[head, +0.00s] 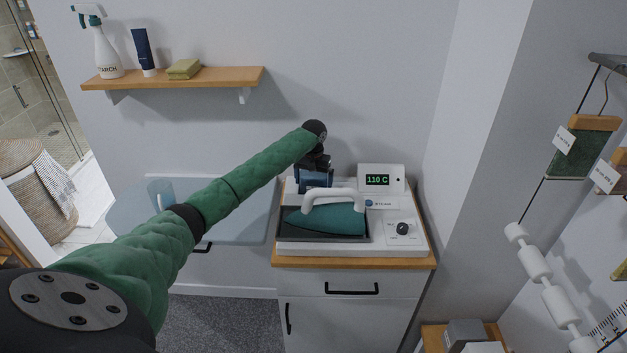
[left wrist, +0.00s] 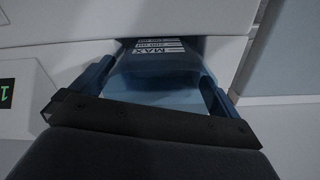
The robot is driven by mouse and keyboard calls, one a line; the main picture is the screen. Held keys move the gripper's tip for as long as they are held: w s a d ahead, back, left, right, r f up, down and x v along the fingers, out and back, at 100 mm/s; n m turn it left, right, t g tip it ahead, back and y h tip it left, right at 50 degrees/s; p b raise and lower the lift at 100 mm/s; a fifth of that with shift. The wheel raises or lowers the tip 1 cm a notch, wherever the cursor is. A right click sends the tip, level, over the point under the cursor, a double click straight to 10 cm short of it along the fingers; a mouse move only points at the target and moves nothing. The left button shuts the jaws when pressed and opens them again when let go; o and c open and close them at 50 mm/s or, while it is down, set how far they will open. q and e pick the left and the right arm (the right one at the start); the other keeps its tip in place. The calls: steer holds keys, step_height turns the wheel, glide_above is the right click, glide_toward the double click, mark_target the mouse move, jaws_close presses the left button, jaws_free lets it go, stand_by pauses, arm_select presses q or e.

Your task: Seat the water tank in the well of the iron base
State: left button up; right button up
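The water tank (left wrist: 160,70) is a translucent blue-grey box with MAX and level marks, seen between my fingers in the left wrist view. In the head view the tank (head: 316,179) shows under my left gripper (head: 315,168), at the back left of the white iron base (head: 405,246). My left fingers (left wrist: 158,88) lie against the tank's two sides. The tank's far end meets the white base; whether it sits fully in the well is hidden. A teal iron with a white handle (head: 330,219) rests on the base. My right gripper is out of view.
The base stands on a wood-topped cabinet (head: 350,262). A display (head: 378,180) reads 110 C. A shelf (head: 180,78) is above; hanging samples (head: 585,150) are right.

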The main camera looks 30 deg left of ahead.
arm_select(q)
steer(key=shift+r+b, duration=0.3)
steer(key=shift+r, duration=0.15)
step_height(320, 180, up, 11)
steer(key=b, duration=0.4)
steer(key=shift+r+b, duration=0.2)
steer(key=shift+b, duration=0.1)
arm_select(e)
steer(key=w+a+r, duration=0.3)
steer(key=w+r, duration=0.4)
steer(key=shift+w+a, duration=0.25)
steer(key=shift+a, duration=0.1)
arm_select(q)
steer(key=shift+a, duration=0.1)
